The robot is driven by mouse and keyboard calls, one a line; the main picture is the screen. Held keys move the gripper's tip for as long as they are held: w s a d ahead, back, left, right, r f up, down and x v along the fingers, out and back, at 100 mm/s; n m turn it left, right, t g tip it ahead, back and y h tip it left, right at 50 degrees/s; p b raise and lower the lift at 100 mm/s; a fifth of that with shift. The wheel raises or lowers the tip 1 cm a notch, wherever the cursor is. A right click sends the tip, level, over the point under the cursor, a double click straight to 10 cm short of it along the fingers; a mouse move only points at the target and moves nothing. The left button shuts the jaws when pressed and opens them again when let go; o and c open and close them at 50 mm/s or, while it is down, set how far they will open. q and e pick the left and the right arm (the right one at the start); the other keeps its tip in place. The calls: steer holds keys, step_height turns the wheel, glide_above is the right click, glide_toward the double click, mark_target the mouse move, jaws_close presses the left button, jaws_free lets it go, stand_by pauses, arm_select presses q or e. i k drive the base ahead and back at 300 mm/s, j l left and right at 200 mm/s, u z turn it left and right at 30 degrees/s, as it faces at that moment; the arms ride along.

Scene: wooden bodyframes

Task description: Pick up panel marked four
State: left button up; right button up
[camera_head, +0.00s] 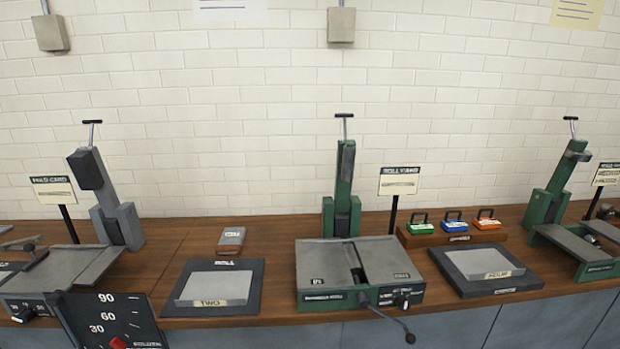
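A light grey panel (216,287) with a label reading "TWO" lies on a dark square tray (258,272) left of centre on the bench. A similar light grey panel (478,262) lies on a dark tray (446,266) right of centre. Its front label (497,274) is too blurred to read surely, so I cannot tell whether it says four. Neither of my grippers is in view, and nothing touches the panels.
A green machine (345,268) stands between the trays, its lever reaching past the front edge. Other machines stand at left (72,268) and right (575,235). Three coloured padlock-like blocks (453,222) sit behind the right tray. A black dial board (115,318) stands at lower left.

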mark_target(479, 265)
steer(key=z, duration=1.25)
